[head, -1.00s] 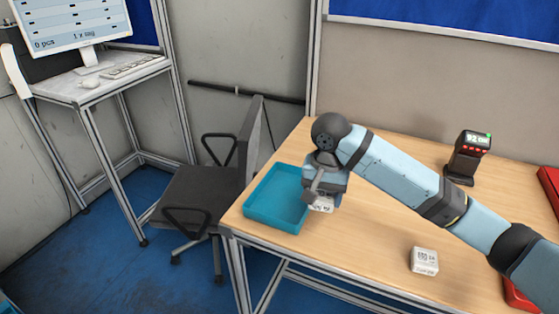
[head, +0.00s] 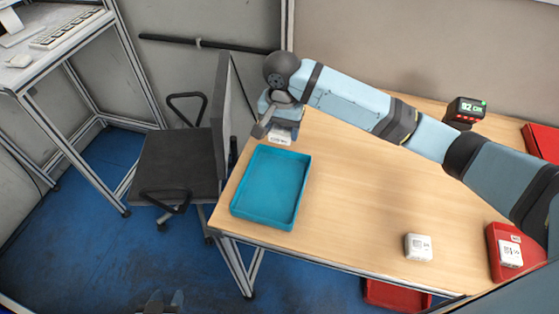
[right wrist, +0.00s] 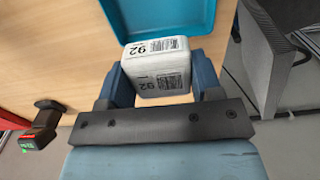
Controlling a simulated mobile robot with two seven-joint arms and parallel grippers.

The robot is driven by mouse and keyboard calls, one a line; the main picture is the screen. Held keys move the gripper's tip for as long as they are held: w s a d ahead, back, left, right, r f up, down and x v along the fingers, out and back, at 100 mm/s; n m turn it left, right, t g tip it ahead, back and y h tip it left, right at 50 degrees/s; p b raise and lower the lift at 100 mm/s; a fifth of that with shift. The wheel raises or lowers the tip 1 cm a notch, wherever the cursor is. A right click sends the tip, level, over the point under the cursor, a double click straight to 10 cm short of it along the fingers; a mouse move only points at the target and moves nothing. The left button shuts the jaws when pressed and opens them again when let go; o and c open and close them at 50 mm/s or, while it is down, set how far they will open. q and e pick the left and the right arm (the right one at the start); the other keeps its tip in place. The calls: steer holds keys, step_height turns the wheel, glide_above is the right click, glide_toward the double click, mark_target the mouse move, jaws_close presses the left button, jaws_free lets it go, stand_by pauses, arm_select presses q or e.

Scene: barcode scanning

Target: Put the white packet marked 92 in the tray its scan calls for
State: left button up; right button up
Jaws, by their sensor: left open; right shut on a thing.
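My right gripper (head: 281,133) is shut on the white packet marked 92 (right wrist: 155,68), which sits between both fingers in the right wrist view. In the head view the packet (head: 280,139) shows just beyond the far edge of the blue tray (head: 236,207). The blue tray is empty, and its rim also shows in the right wrist view (right wrist: 165,14). The scanner (head: 466,111) stands at the back right; its lit display reads 92 and letters I cannot read surely. My left gripper (head: 160,298) is open at the bottom edge, away from the table.
Another white packet (head: 418,247) lies on the table's front right. A red tray (head: 496,266) at the right holds a white packet (head: 510,253). Another red tray (head: 543,143) is at the back right. A chair (head: 175,165) stands left of the table. The table's middle is clear.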

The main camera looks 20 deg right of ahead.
mark_target(281, 167)
step_height(281, 167, down, 13)
steer(key=shift+w+r, duration=0.15)
steer(key=shift+p, duration=0.3)
steer(key=o, duration=1)
step_height(281, 167, up, 12)
steer(key=shift+r+b, duration=0.1)
steer(key=shift+b, duration=0.4)
